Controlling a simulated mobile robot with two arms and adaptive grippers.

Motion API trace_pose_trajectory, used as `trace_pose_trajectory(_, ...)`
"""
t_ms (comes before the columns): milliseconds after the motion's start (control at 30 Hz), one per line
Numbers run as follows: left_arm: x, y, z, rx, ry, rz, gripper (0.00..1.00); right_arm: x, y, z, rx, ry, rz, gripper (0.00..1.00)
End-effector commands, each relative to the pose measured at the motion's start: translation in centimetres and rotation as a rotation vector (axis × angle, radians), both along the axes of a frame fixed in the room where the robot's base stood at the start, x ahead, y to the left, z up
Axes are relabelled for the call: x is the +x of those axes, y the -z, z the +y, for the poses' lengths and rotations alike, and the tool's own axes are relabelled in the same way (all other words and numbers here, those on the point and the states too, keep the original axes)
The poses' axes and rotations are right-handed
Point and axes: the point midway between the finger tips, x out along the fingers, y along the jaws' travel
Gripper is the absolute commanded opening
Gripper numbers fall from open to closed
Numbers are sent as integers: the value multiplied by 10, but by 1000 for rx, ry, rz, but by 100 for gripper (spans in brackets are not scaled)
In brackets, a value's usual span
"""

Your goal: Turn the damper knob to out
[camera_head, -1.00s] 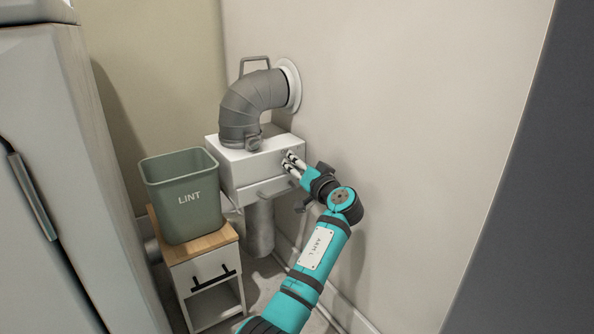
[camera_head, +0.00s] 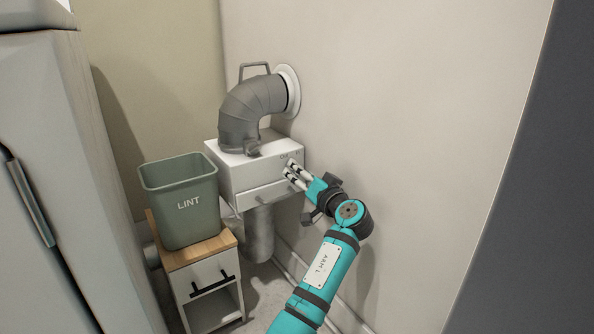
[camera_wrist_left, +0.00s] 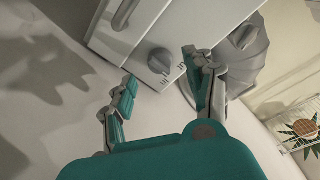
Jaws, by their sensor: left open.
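The damper box (camera_head: 228,179) is a white box on the wall with a grey bent duct on top. Its grey round damper knob (camera_wrist_left: 159,61) shows in the left wrist view, on the white face with small dark markings beside it. My left gripper (camera_head: 288,169) is at the front of the box in the head view. In the left wrist view the fingers of my left gripper (camera_wrist_left: 160,72) are spread, with the knob ahead between and slightly beyond the tips; they look apart from it. My right gripper does not show.
The grey duct (camera_head: 247,108) runs from the box into a wall flange. A green LINT bin (camera_head: 182,205) stands on a small wooden-topped cabinet (camera_head: 209,250) left of the box. The wall closes in on the right. A handle (camera_wrist_left: 125,13) also sits on the box.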

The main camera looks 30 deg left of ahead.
Motion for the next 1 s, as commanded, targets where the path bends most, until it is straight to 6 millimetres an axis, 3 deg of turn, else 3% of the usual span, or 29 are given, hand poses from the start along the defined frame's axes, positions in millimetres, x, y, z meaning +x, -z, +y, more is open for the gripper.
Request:
trace_pose_trajectory(200, -23, 2, -44, -2, 3, 0, 54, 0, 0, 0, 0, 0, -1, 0)
trace_pose_trajectory(400, -37, 2, -69, -2, 1, 1, 54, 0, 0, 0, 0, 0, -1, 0)
trace_pose_trajectory(1000, -42, 2, -77, 0, -1, 1, 54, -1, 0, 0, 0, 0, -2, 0)
